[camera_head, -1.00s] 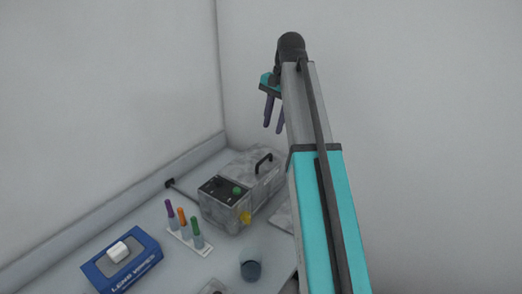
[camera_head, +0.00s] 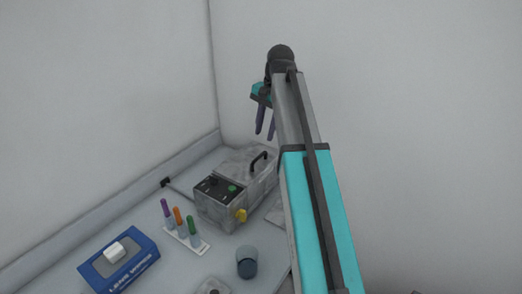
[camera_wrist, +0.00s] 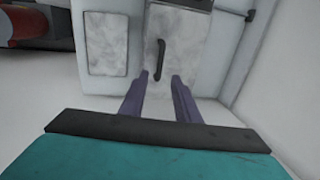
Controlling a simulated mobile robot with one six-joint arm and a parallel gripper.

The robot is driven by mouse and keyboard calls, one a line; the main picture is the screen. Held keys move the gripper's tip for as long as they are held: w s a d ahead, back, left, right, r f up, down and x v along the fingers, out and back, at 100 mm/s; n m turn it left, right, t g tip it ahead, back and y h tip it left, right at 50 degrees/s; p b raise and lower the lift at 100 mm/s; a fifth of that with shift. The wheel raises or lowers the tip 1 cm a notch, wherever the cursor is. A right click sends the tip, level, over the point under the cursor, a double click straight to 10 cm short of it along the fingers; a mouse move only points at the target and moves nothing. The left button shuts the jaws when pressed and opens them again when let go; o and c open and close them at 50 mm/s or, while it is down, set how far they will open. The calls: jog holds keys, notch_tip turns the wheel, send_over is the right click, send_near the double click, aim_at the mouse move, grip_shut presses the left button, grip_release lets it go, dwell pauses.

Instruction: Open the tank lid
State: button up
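The tank (camera_head: 216,205) is a grey metal box on the bench with a dark control panel, a green knob and a yellow tap. Its lid (camera_head: 240,163) is closed on top and has a black arched handle (camera_head: 259,160). In the wrist view the lid (camera_wrist: 181,22) and its handle (camera_wrist: 160,57) show ahead of the fingertips. My gripper (camera_head: 265,136) is above the tank, apart from the handle. In the wrist view its two purple fingers (camera_wrist: 158,76) are spread, with nothing between them.
A rack of capped tubes (camera_head: 187,240) stands in front of the tank. A blue lens wipes box (camera_head: 120,264) is at front left, and a dark cup (camera_head: 247,263) is near the front edge. Walls close in the left and back. A flat grey plate (camera_wrist: 115,57) lies beside the tank.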

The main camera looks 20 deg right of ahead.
aim_at(259, 156)
jog(key=shift+w+a+f+p, duration=0.25)
jog(key=shift+f+p, duration=0.1)
jog(key=shift+f, duration=1.25)
jog(key=shift+w+a+f+p, duration=0.1)
jog(key=shift+w+f+p, duration=0.25)
jog(key=shift+f, duration=1.25)
jog(key=shift+w+a+f+p, duration=0.2)
jog(key=shift+f+p, duration=0.2)
jog(key=shift+f, duration=1.2)
grip_shut()
